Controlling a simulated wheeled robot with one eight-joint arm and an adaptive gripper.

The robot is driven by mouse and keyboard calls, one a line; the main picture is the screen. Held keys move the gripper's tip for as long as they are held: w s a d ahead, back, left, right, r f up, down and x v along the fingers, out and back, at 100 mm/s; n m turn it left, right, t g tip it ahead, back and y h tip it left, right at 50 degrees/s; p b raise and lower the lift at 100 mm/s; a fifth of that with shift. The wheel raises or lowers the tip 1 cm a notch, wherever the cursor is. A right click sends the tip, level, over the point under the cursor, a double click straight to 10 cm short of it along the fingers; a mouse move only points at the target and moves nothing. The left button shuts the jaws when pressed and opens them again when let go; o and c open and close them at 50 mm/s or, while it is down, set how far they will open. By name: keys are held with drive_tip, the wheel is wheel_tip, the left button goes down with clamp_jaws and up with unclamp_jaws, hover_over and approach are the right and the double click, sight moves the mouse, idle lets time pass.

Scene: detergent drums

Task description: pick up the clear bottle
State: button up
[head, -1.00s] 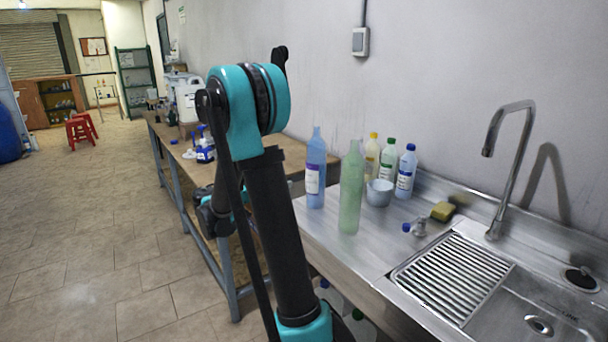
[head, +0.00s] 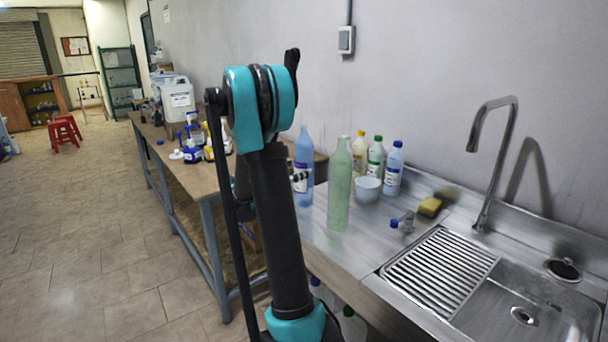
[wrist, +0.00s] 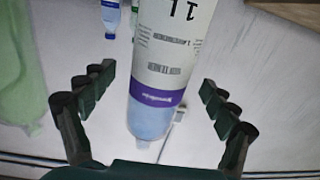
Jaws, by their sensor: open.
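A tall, see-through pale blue bottle (head: 304,160) with a white and purple label stands upright on the steel counter, just left of a green translucent bottle (head: 340,190). In the wrist view the labelled blue bottle (wrist: 172,65) fills the middle, and the green bottle (wrist: 22,60) is at the left edge. My gripper (wrist: 158,78) is open, its fingers spread on either side of the blue bottle in the picture. I see no contact.
Behind the green bottle stand a white bowl (head: 367,189) and several capped bottles, one blue-capped (head: 394,170). A yellow sponge (head: 430,206), a tap (head: 492,160) and the sink (head: 525,312) are to the right. A wooden bench (head: 190,175) with bottles stands left.

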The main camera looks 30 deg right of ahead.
drive_tip(key=d, duration=0.3)
drive_tip(key=shift+w+d+f, duration=0.1)
drive_tip(key=shift+w+d, duration=0.2)
drive_tip(key=shift+w, duration=0.05)
drive_tip(key=shift+c, duration=0.4)
drive_tip(key=c, duration=1.2)
